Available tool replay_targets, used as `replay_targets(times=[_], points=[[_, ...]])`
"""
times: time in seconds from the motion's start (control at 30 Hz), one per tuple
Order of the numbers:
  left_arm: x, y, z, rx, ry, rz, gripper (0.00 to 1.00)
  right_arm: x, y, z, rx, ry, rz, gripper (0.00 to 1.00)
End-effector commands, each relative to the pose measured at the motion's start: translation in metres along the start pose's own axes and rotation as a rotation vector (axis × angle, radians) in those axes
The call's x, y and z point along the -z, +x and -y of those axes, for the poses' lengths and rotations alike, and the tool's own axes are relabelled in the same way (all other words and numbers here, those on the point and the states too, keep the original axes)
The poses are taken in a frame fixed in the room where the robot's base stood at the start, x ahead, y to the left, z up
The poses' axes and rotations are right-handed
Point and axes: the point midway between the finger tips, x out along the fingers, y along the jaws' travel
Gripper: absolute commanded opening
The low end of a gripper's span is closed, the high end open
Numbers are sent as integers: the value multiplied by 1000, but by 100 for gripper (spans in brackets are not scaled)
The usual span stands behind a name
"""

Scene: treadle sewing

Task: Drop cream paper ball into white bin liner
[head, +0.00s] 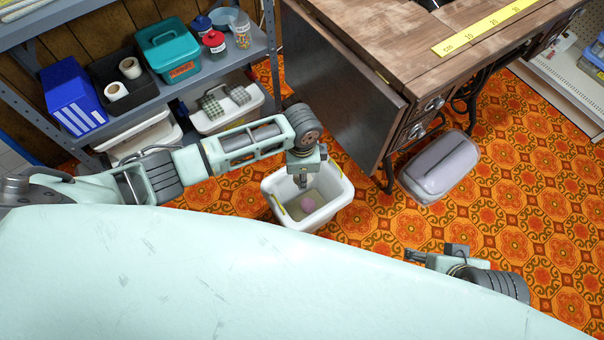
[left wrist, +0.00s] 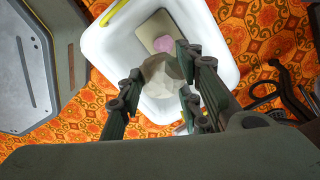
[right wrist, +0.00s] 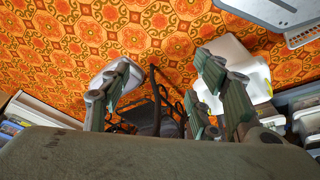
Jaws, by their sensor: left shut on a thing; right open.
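The white bin liner (head: 303,222) is an open tub with yellow handles on the floor in the head view. It fills the upper middle of the left wrist view (left wrist: 226,62). The cream paper ball (left wrist: 158,76) is between the fingers of my left gripper (left wrist: 160,70), which is shut on it. In the head view this gripper (head: 303,182) points down over the tub's opening; the ball is hard to make out there. My right gripper (head: 412,257) is open and empty, low at the right; its spread fingers show in the right wrist view (right wrist: 165,75).
A pink ball (head: 308,204) and a beige flat piece (left wrist: 157,27) lie inside the tub. The wooden sewing table (head: 345,85) stands close behind it, with a grey lidded case (head: 440,165) to the right. A loaded shelf (head: 195,85) is at the left.

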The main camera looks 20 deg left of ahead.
Motion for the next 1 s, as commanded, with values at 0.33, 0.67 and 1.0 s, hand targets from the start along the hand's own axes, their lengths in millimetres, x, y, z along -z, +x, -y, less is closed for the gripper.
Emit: replay_targets(times=[0.33, 0.67, 1.0], points=[[0, 16, 0, 0, 0, 0, 25, 54, 13, 6, 11, -8, -231, 56], [0, 27, 0, 1, 0, 0, 25, 97, 11, 12, 22, -13, -423, 56], [0, 30, 0, 1, 0, 0, 25, 112, 6, 14, 25, -14, -493, 56]])
